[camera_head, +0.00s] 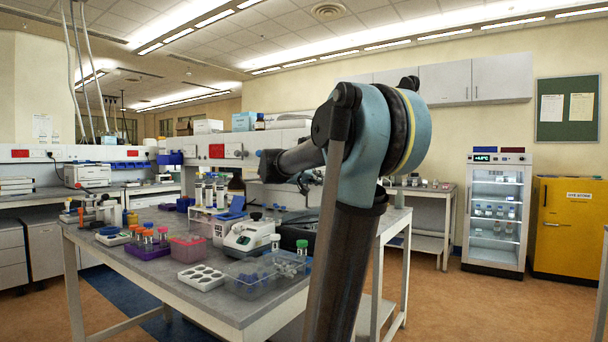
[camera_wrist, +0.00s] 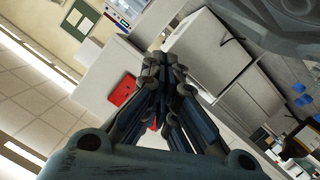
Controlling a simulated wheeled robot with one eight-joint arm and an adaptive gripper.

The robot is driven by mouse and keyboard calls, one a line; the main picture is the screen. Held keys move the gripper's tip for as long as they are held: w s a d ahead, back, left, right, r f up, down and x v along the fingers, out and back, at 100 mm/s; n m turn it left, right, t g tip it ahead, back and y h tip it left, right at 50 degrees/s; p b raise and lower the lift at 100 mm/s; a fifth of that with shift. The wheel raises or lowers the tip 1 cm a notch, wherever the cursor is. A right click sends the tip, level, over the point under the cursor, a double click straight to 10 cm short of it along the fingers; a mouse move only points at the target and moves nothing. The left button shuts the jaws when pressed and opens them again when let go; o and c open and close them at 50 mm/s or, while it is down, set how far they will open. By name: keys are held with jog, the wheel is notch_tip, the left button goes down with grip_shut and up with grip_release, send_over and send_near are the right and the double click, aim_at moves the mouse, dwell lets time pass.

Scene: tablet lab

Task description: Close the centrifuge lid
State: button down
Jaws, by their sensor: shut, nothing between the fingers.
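A small white and grey bench device (camera_head: 248,238) with a dark knob on top stands on the grey lab table in the head view. It looks like the centrifuge, but its lid is too small to make out as raised or down. My gripper (camera_wrist: 160,65) shows in the wrist view with its dark fingers together and nothing between them. The fingers are seen against white cabinets and a red panel, apart from any bench object. In the head view my arm rises in front of the table's right part, and my gripper cannot be made out there.
The table (camera_head: 215,308) is crowded. A purple rack (camera_head: 148,252), a pink box (camera_head: 188,248), a white tray with round wells (camera_head: 201,277) and a clear bin (camera_head: 250,282) surround the device. A glass-door fridge (camera_head: 496,212) and a yellow cabinet (camera_head: 567,222) stand at the right. Open floor lies before them.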

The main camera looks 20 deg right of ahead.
jog(key=s+d+f+m, duration=0.1)
jog(key=s+f, duration=0.1)
jog(key=f, duration=0.2)
jog(key=s+d+f+m+t+y, duration=0.1)
jog(key=s+d+f+m, duration=0.1)
jog(key=f, duration=0.1)
jog(key=s+d+f+m, duration=0.2)
jog(key=f, duration=0.2)
jog(key=shift+s+d+f+t+y, duration=0.1)
jog(key=shift+d+f+t+y, duration=0.05)
jog(key=shift+f+t+y, duration=0.15)
jog(key=shift+s+d+f+m, duration=0.1)
jog(key=shift+f+m, duration=0.2)
jog(key=shift+f, duration=0.15)
jog(key=shift+s+d+f+m, duration=0.1)
jog(key=shift+f+m, duration=0.2)
jog(key=shift+f, duration=0.15)
jog(key=shift+r, duration=0.35)
jog(key=s+a+r, duration=0.5)
jog(key=s+a, duration=0.1)
jog(key=s, duration=0.1)
jog(key=shift+a+r, duration=0.3)
jog(key=shift+a, duration=0.1)
